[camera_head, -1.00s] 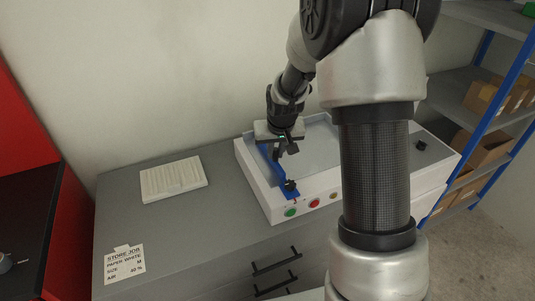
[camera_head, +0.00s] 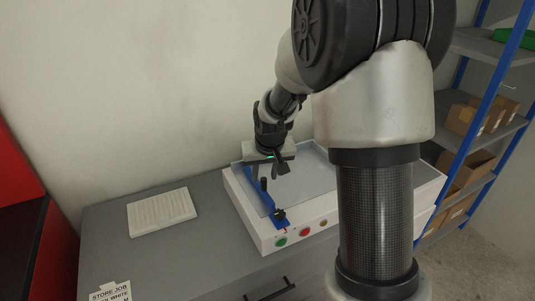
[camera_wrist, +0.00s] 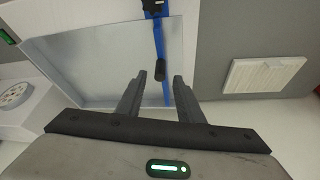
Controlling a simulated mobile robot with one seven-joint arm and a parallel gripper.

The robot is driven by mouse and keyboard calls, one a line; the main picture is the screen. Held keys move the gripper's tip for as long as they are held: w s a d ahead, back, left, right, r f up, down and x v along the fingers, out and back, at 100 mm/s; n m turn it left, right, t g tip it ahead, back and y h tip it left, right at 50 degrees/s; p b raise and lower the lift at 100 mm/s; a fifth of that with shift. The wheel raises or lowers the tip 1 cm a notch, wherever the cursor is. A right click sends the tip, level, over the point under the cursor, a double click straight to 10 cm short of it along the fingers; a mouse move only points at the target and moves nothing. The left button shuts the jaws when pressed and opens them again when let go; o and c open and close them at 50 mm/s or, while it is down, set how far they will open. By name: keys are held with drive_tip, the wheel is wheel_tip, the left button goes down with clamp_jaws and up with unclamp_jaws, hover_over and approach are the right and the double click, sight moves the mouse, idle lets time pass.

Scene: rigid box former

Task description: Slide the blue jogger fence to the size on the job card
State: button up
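The blue jogger fence (camera_head: 252,192) runs along the left part of the white machine's tray in the head view. A black clamp knob (camera_head: 280,215) is on its front end, and a dark upright post (camera_head: 264,185) stands by its middle. In the wrist view the fence (camera_wrist: 158,35) is a blue strip, with the post (camera_wrist: 160,70) between the fingertips. My gripper (camera_wrist: 157,85) is open above the fence, a finger on each side of the post, with gaps visible. The job card (camera_head: 110,291) is cut off at the bottom left; its size line is out of frame.
The white machine (camera_head: 262,236) has green, red and yellowish buttons on its front. A white ribbed pad (camera_head: 162,212) lies on the grey counter (camera_head: 185,255) to the left. A blue-framed shelf (camera_head: 478,100) with cardboard boxes stands at right. My arm covers the machine's right part.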

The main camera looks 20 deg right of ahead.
drive_tip(key=v, duration=1.2)
drive_tip(key=shift+r+p, duration=0.4)
drive_tip(key=shift+s, duration=0.1)
drive_tip(key=s+r+p, duration=0.2)
drive_tip(key=s+r, duration=0.2)
drive_tip(key=s, duration=0.3)
drive_tip(key=s+a+r+p, duration=0.1)
drive_tip(key=s+r, duration=0.3)
drive_tip(key=s, duration=0.4)
drive_tip(key=s+a+r+t+p, duration=0.1)
drive_tip(key=s+r+p, duration=0.3)
drive_tip(key=s, duration=0.4)
drive_tip(key=shift+r+n, duration=0.4)
drive_tip(key=shift+r, duration=0.1)
